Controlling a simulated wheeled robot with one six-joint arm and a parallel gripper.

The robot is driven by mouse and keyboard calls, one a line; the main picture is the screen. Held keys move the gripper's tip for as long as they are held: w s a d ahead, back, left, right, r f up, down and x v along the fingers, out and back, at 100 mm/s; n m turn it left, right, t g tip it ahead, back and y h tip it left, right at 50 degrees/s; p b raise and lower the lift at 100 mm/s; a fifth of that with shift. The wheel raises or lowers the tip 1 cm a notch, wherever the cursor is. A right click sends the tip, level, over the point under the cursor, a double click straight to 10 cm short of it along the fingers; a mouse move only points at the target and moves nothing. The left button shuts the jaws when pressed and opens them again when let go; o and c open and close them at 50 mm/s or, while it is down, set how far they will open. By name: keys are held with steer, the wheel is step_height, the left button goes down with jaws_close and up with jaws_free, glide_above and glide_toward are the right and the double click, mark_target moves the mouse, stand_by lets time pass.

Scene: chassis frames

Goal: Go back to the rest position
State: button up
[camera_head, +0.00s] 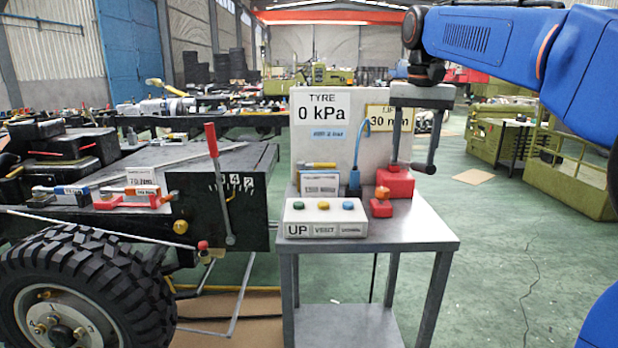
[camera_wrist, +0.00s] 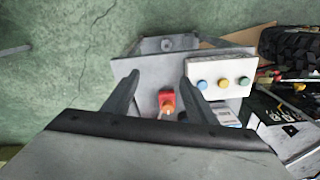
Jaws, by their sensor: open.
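My gripper (camera_head: 410,167) hangs from my blue arm at the upper right of the head view, fingers pointing down. It is over the right part of a small metal table (camera_head: 405,232). The fingers are apart with nothing held between them. I cannot tell the exact gap between fingers and block.
A button box (camera_head: 325,218) and a panel reading "0 kPa" (camera_head: 322,105) stand on the table. To the left are a chassis with a large tyre (camera_head: 95,290) and a red-handled lever (camera_head: 218,180). Green floor (camera_head: 500,265) is clear at right, before green machinery (camera_head: 570,170).

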steer(key=s+d+f+n+t, duration=0.1)
steer(key=s+d+f+t, duration=0.1)
steer(key=s+f, duration=1.2)
steer(key=s+d+f+n+t, duration=0.1)
steer(key=s+d+f+t, duration=0.1)
steer(key=s+f, duration=1.3)
steer(key=shift+s+d+f+n, duration=0.25)
steer(key=shift+d+f+n, duration=0.15)
steer(key=shift+d, duration=0.3)
